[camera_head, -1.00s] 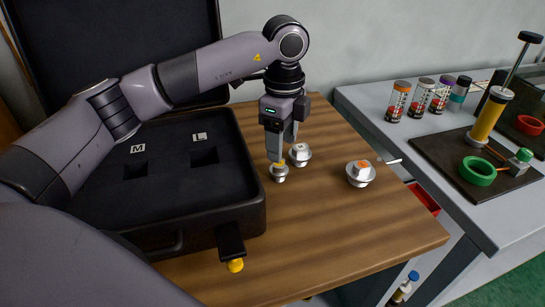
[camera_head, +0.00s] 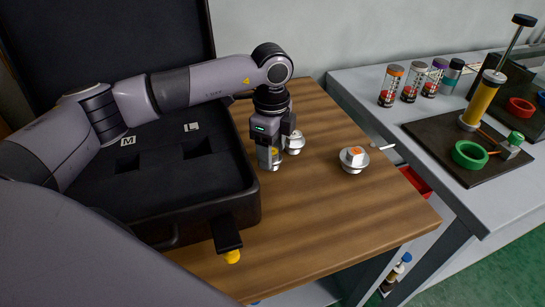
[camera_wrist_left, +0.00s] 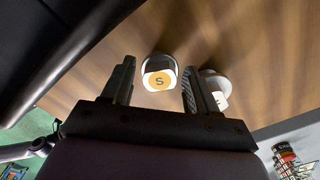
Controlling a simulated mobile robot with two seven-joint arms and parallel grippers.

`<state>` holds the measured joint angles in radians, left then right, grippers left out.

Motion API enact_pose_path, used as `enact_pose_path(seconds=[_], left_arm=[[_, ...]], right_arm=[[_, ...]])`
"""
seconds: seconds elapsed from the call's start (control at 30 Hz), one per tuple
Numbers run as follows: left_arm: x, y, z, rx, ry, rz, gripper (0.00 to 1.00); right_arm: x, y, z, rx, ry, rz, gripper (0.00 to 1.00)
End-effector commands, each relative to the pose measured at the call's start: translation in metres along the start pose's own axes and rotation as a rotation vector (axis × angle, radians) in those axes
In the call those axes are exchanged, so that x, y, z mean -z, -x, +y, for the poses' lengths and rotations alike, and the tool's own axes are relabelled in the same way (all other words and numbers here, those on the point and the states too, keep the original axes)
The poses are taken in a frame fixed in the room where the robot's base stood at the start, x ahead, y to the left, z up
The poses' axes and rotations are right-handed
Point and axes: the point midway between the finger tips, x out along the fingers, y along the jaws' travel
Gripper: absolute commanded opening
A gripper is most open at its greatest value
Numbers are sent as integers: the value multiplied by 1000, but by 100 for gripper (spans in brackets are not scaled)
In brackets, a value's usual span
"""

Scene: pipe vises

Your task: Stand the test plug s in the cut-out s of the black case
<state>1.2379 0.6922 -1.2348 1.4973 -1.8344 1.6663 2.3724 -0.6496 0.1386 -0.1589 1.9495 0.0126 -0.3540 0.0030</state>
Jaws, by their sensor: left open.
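The test plug s (camera_head: 275,167) stands upright on the wooden table, right of the black case (camera_head: 180,230). The case is open, with cut-outs labelled M (camera_head: 130,164) and L (camera_head: 196,147) in view. The cut-out s is not in view; my arm covers part of the case.
A second silver plug (camera_head: 294,143) stands close behind and right of my left gripper. The table's front (camera_head: 330,230) is clear. A grey bench (camera_head: 450,180) holds bottles and a dark board.

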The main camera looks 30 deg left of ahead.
Motion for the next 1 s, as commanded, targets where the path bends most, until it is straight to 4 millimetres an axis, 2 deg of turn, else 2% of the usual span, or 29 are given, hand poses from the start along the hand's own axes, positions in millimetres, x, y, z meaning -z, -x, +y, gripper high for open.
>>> enact_pose_path(seconds=[0.07,0.17,0.2,0.27,0.3,0.53,0.67,0.83,1.0], left_arm=[[0,0,0,0,0,0,59],[0,0,0,0,0,0,30],[0,0,0,0,0,0,16],[0,0,0,0,0,0,14],[0,0,0,0,0,0,9],[0,2,0,0,0,0,9],[0,9,0,2,0,0,9],[0,33,-1,4,-1,1,9],[1,77,-2,7,0,2,9]], right_arm=[[0,0,0,0,1,-1,43],[0,0,0,0,1,-1,43],[0,0,0,0,1,-1,43],[0,0,0,0,1,-1,43],[0,0,0,0,1,-1,43],[-1,0,0,0,1,-1,43],[-1,0,0,0,1,-1,43],[-2,-1,0,0,1,-1,43],[-4,-2,0,1,1,-1,43]])
